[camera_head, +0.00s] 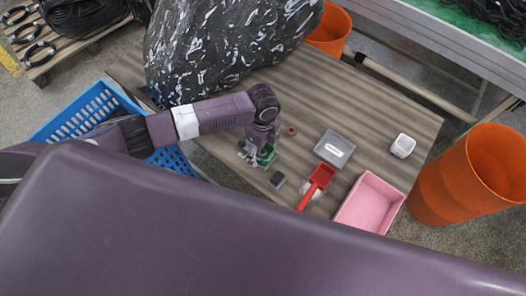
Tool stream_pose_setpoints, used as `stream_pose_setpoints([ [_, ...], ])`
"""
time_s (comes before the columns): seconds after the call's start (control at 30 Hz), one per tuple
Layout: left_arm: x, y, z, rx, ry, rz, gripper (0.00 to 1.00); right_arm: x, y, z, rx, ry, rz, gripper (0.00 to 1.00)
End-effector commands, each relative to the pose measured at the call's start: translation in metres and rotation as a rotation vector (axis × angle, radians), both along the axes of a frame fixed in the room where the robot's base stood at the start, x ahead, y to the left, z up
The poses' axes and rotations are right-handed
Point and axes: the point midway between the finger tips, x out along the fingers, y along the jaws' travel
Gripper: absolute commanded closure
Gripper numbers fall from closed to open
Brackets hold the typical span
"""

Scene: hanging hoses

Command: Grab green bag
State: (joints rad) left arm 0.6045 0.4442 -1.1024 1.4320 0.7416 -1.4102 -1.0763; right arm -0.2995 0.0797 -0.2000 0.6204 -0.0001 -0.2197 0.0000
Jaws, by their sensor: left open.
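A small green item (266,153), which looks like the green bag, lies at the left part of the wooden table (390,112). My left gripper (257,158) comes down over it from my purple arm and is open. The green item shows at and beside the fingers, partly hidden by them. I cannot tell whether the fingers touch it. My right gripper is out of view.
Near the gripper are a small dark block (277,180) and a brown ring (291,131). Further right are a grey box (334,149), red scoop (317,184), pink tray (369,205) and white cup (402,146). A large black bag (215,45) stands behind; a blue crate (88,112) is left.

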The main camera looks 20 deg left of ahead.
Motion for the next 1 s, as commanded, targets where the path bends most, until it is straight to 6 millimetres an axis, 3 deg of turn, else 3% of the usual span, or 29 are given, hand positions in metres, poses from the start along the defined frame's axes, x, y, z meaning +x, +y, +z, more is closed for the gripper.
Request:
stream_pose_setpoints([
  [0.2,0.0001,-0.0003,-0.0012,0.000,-0.001,0.000,0.35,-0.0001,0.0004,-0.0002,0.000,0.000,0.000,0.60],
  [0.6,0.0002,-0.0004,-0.0008,0.000,-0.001,0.000,0.76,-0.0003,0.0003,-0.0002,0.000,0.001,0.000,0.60],
  [1.0,0.0011,-0.0007,0.0087,-0.002,-0.002,0.001,0.76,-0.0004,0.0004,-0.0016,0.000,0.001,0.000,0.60],
])
